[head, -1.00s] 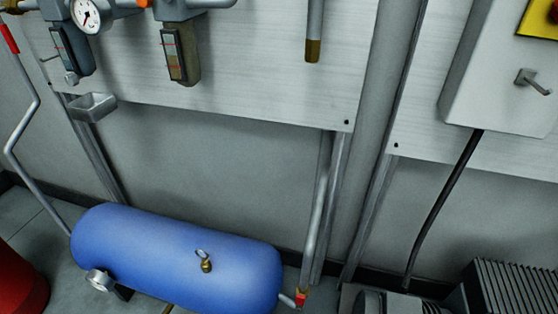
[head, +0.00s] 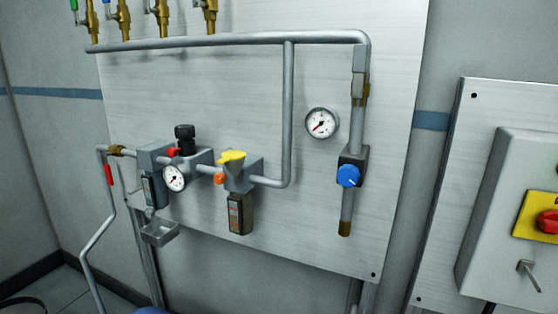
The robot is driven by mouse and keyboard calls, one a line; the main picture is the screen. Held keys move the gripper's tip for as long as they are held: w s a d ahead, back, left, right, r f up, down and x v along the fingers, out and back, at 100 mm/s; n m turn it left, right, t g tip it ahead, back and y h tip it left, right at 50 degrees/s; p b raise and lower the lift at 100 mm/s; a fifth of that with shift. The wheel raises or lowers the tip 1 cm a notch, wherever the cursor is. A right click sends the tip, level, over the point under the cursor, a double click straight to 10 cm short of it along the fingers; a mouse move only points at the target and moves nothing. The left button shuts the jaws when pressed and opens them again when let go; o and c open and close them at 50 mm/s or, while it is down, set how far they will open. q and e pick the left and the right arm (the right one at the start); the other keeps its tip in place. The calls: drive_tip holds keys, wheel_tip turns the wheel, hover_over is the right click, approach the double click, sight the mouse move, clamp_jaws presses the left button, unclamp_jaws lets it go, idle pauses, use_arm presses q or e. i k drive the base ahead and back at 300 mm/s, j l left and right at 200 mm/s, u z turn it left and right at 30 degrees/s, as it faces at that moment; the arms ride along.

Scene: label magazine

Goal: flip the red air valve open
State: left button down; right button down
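A red lever (head: 108,175) hangs steeply down at the left end of the pipework, beside the grey pipe that rises from below. A brass fitting (head: 116,151) sits just above it on the short horizontal pipe leading to the filter unit. I take this red lever for the air valve's handle; its joint to the brass fitting is too small to make out. A small red part (head: 173,152) also shows by the regulator's black knob (head: 185,133). Neither of my grippers is in view.
A gauge (head: 174,178), a yellow-topped unit (head: 232,158) and a small metal cup (head: 160,232) are close to the right of the lever. A blue knob (head: 348,176) is further right. A control box (head: 500,210) with a red knob stands at the right edge.

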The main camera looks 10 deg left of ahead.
sight(107, 170)
drive_tip(key=u, duration=1.3)
